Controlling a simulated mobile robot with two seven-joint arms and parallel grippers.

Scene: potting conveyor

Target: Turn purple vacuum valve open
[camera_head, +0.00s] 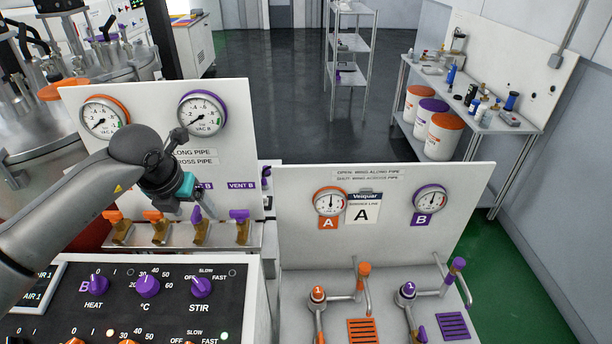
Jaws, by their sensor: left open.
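Two purple-winged valves stand on the steel ledge of the left panel. The left one (197,214) is under a partly hidden label ending in B, and the right one (240,215) is under VENT B. The right one's wing lies across its pipe. The left one's wing looks narrower from here, and its exact angle is hard to tell. My left gripper (206,207) comes in from the left with its fingers pointing down, open, just above and beside the left purple valve. Contact with the wing cannot be told. My right gripper is not in view.
Two orange-winged valves (152,214) stand left on the same ledge (136,237). Gauges, including the purple-rimmed VAC B gauge (202,113), sit above. A control panel with purple knobs (147,286) is in front. A second gauge panel (387,222) stands to the right.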

